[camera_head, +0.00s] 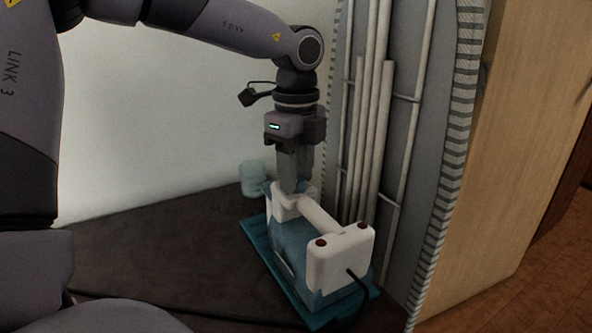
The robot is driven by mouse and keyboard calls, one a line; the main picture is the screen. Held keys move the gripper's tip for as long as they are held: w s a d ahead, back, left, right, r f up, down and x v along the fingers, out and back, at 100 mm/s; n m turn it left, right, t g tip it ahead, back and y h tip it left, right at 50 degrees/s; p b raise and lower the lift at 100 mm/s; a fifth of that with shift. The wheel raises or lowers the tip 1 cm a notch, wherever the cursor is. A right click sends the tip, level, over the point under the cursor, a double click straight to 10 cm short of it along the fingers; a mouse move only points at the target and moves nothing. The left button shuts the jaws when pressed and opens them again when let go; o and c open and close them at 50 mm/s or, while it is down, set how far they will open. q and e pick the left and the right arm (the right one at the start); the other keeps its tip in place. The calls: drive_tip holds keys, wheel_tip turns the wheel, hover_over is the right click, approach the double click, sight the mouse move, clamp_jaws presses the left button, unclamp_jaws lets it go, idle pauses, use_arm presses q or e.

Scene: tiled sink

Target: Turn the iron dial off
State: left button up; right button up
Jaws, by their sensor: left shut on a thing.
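The iron (340,258) is white and pale blue, with a white handle and a dark cord at its near end. It rests on a teal base (362,304) on the dark surface. My left gripper (290,188) points straight down at the far end of the handle. Its fingers are close together and meet the white top of the iron there, shut on a part of it. The dial itself cannot be made out; the fingers likely cover that spot. My right gripper is not in view.
A pale translucent blue piece (253,178) shows just left of my fingers; whether it belongs to the iron is unclear. White pipes and a grey panel with a striped edge (460,130) stand close on the right. The dark surface (160,245) left of the iron is clear.

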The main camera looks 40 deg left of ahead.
use_arm(q)
drive_tip(key=o, duration=1)
drive_tip(key=shift+o, duration=0.2)
wheel_tip(320, 180, up, 7)
drive_tip(key=shift+r+p, duration=0.1)
drive_tip(key=shift+p, duration=0.85)
drive_tip(key=shift+s+d, duration=0.1)
